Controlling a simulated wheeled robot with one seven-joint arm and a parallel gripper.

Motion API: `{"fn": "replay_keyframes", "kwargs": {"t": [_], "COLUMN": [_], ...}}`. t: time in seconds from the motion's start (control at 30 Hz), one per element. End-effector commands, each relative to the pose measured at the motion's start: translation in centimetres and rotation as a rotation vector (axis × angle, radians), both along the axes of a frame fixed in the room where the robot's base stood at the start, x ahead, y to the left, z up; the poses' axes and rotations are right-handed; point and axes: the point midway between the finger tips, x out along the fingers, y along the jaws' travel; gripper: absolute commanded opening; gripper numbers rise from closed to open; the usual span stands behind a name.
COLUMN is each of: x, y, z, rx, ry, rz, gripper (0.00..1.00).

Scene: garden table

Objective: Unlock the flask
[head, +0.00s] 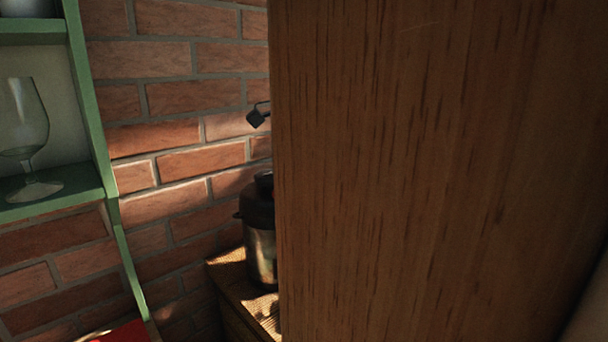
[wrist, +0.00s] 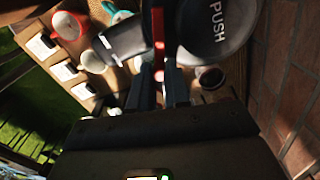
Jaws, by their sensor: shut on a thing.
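The flask (head: 262,250) stands upright on a wooden surface in the head view, dark on top with a shiny metal body. A wooden panel hides its right side. In the wrist view its dark lid (wrist: 215,28) fills the top, with the word PUSH on a round button. My gripper (wrist: 158,92) reaches up to the flask in the wrist view, its fingers close together at the lid's lower left. It is shut on a narrow part of the flask with a red strip (wrist: 158,30). The exact contact is dark and hard to see. The head view does not show my gripper.
A large wooden panel (head: 430,170) blocks much of the head view. A green shelf (head: 60,200) with a wine glass (head: 24,130) stands left of a brick wall (head: 180,130). The wrist view shows a red mug (wrist: 68,27) and a dark cup (wrist: 210,77) near the flask.

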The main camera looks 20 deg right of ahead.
Motion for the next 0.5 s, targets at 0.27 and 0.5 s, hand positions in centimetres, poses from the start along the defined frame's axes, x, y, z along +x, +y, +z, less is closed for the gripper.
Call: {"fn": "replay_keyframes", "kwargs": {"t": [0.27, 0.5], "x": [0.03, 0.01], "y": [0.06, 0.03], "z": [0.09, 0.04], "rx": [0.001, 0.001], "ry": [-0.002, -0.001], "rz": [-0.001, -0.001], "gripper": [0.27, 0.42]}}
